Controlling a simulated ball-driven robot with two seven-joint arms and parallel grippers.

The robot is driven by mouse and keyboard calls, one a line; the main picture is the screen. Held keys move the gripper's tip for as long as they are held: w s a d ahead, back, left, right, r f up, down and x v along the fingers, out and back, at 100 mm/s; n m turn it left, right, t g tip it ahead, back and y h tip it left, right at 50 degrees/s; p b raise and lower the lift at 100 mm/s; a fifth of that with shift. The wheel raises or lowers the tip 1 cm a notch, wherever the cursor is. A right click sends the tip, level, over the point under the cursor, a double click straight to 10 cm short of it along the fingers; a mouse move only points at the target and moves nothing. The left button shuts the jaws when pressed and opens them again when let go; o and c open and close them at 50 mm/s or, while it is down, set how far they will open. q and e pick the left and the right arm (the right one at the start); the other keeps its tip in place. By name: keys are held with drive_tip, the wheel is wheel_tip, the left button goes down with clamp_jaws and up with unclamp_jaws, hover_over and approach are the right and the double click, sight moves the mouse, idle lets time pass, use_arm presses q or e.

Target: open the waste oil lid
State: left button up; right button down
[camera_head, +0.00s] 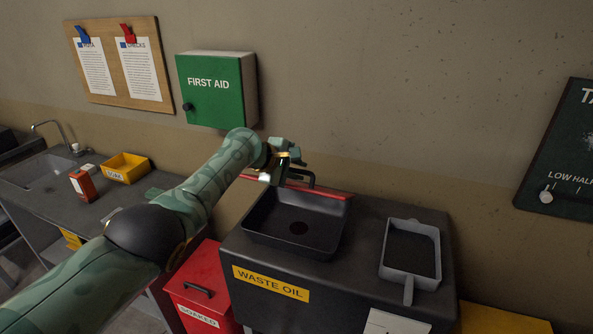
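The waste oil unit (340,285) is a dark box with a yellow "WASTE OIL" label on its front. A black open basin (265,236) with a dark round drain is set in its top. A thin red strip (335,194) runs along the basin's back edge; it looks like the lid seen nearly edge-on. A dark bent handle (312,180) shows at this strip. My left gripper (298,163) is at the handle, above the back of the basin. Whether its fingers are closed on the handle is unclear. My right gripper is out of view.
A red "SOAKED" bin (203,290) stands at lower left. A yellow "SOAK" box (124,168) is on the sink counter. The green first aid cabinet (210,90) hangs on the wall behind my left arm.

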use_arm(q)
drive_tip(key=p+v, duration=0.1)
drive_tip(key=p, duration=0.2)
drive_tip(key=p+v, duration=0.2)
drive_tip(key=p, duration=0.1)
drive_tip(key=shift+r+p, duration=0.35)
drive_tip(key=shift+r, duration=0.1)
drive_tip(key=p+v, duration=0.2)
drive_tip(key=v, duration=0.2)
drive_tip(key=shift+s+a+f, duration=0.1)
drive_tip(key=shift+s+a, duration=0.1)
drive_tip(key=shift+a, duration=0.05)
drive_tip(key=v, duration=0.8)
drive_tip(key=shift+p, duration=0.4)
drive_tip(key=shift+s+a, duration=0.1)
drive_tip(key=shift+a, duration=0.05)
